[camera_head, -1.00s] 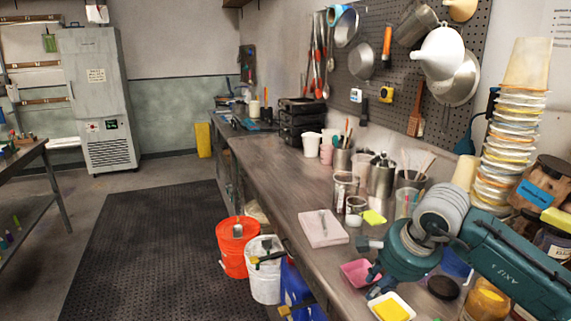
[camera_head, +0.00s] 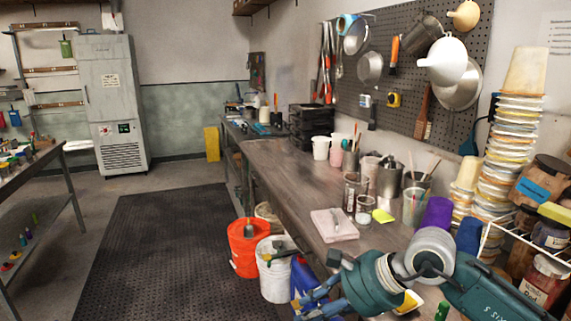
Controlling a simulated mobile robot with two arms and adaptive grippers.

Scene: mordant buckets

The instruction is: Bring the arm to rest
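My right arm comes in from the lower right, over the near end of the workbench (camera_head: 285,172). My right gripper (camera_head: 316,296) is at its far left end, low in the picture near the bench's front edge and in front of the blue container (camera_head: 302,270). Its fingers overlap that container in the picture, and I cannot tell how far apart they are. I see nothing clearly held in it. My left arm and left gripper are not in view.
An orange bucket (camera_head: 243,262) and a white bucket (camera_head: 274,284) stand on the floor beside the bench. The black floor mat (camera_head: 160,245) is clear.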

